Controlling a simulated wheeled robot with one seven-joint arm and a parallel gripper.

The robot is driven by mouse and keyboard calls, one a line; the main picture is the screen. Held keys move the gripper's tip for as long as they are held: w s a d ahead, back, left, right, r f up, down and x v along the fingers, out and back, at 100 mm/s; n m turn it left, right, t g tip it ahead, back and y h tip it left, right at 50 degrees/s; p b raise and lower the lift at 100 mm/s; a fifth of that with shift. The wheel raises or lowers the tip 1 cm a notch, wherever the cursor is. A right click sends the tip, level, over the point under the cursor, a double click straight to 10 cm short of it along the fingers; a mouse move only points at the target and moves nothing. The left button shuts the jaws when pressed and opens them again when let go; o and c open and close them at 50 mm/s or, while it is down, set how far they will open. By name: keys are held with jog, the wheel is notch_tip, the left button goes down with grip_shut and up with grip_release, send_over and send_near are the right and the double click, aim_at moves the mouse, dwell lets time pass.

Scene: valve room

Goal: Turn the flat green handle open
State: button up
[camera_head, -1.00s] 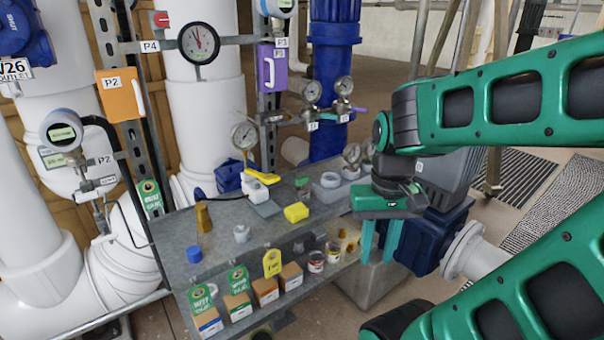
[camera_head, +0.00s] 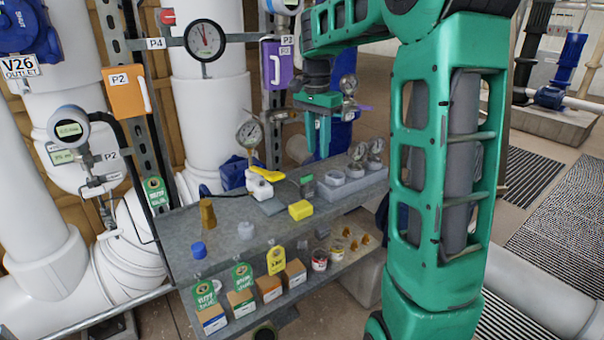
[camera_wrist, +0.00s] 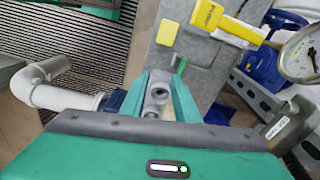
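My gripper (camera_head: 317,148) points down beside the wall pipework, in front of the blue pipe and above the grey bench. Its two fingers are apart with nothing held between them; they also show in the wrist view (camera_wrist: 160,80). A grey fitting (camera_wrist: 157,92) appears between the fingers in that view. A short green strip (camera_wrist: 181,66) shows just past the right finger; I cannot tell whether it is the flat handle.
A purple handle box (camera_head: 277,65) hangs close by on the left.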

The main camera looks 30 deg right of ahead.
jog(key=m, duration=0.2)
send_over(307, 175)
jog(key=shift+y, duration=0.3)
notch_tip(307, 175, down, 11)
jog(key=shift+r, duration=0.1)
